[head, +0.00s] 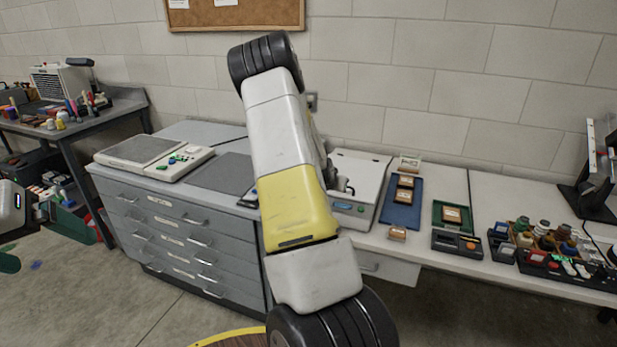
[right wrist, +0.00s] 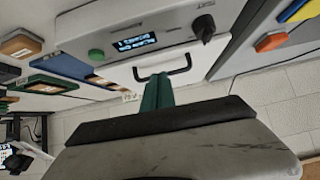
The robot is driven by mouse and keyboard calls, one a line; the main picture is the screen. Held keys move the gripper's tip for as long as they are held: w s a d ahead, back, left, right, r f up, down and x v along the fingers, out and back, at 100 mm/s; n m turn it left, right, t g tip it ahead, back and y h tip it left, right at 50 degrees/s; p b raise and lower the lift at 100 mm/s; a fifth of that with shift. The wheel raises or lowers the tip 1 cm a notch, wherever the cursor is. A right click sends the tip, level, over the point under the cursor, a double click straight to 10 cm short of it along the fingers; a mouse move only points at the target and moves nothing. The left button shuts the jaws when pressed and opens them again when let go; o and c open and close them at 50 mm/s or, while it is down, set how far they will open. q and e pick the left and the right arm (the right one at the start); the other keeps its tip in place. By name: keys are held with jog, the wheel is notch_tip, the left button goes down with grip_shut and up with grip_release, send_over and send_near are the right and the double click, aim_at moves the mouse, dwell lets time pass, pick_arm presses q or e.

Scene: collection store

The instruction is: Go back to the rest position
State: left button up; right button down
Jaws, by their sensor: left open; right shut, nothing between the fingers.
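My left gripper (head: 50,248) is at the left edge of the head view, beside the grey drawer cabinet and above the floor. Its green fingers are apart and nothing shows between them. My right arm rises through the middle of the head view and hides part of the bench; its gripper is not clear there. In the right wrist view my right gripper (right wrist: 157,92) has its teal fingers together, empty. They point toward a white device (right wrist: 150,50) with a lit display, a green button, a dark knob and a black handle. Whether they touch the handle cannot be told.
A grey drawer cabinet (head: 185,235) carries a flat device (head: 152,155). The white bench (head: 480,190) holds a blue tray (head: 402,205), a green tray (head: 452,216) and several bottles at right. A dark side table (head: 75,125) stands at left. Floor before the cabinet is clear.

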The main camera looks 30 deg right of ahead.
jog(key=s+a+f, duration=0.3)
jog(key=a, duration=0.1)
jog(key=s+a+r+n+t+y, duration=0.15)
jog(key=a+r+y, duration=0.25)
jog(key=a+r, duration=0.7)
jog(key=s+a+r+n+y, duration=0.35)
jog(key=a+r, duration=0.45)
jog(key=a, duration=0.5)
jog(key=s+a+r+n, duration=0.2)
jog(key=s+a+r, duration=0.1)
jog(key=s, duration=0.3)
jog(key=s+a+r+n+g+y, duration=0.1)
jog(key=s+a+r+n, duration=0.1)
jog(key=s+a+r, duration=0.2)
jog(key=s+a+r+n+y, duration=0.1)
jog(key=s+a+r+n, duration=0.1)
jog(key=s, duration=0.7)
jog(key=shift+s+a+r, duration=0.35)
jog(key=shift+a+r, duration=0.55)
jog(key=shift+a, duration=0.25)
jog(key=shift+g+y, duration=0.25)
